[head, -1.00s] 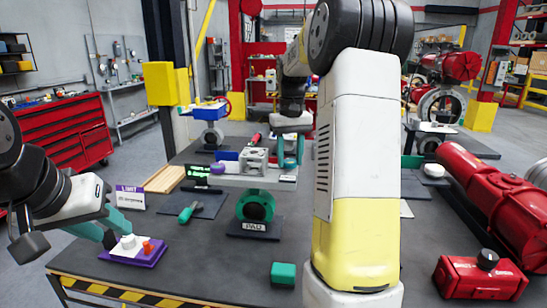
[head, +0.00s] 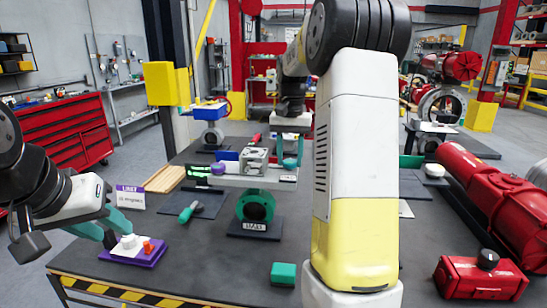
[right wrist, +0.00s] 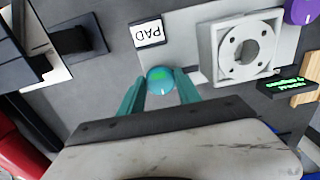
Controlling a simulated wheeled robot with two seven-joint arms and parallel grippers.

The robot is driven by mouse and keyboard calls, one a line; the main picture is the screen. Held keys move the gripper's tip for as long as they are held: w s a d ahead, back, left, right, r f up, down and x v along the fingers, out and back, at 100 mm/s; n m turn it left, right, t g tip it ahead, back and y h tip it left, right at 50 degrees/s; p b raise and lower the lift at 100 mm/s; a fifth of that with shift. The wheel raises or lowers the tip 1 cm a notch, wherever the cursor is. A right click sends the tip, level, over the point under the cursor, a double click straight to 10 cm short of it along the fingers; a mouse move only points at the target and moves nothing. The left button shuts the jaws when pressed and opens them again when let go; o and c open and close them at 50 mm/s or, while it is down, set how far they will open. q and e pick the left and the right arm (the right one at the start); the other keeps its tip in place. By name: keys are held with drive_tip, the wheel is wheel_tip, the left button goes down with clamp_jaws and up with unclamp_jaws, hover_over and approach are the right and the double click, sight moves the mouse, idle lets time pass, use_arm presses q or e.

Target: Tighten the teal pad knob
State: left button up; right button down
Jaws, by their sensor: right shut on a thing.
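The teal pad knob (right wrist: 160,79) shows in the right wrist view as a round cap with a greenish centre. It sits between the two teal fingers of my right gripper (right wrist: 160,88), which is shut on it.
A grey block with a round bore (right wrist: 239,47), a purple knob (right wrist: 301,11) and a black display with green text (right wrist: 281,87) are beside the knob. A teal block (head: 284,273) lies at the front.

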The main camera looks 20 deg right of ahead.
sight(290, 161)
drive_tip(key=c, duration=0.8)
unclamp_jaws()
drive_tip(key=shift+c, duration=0.2)
wheel_tip(290, 161, up, 7)
drive_tip(key=shift+r, duration=0.45)
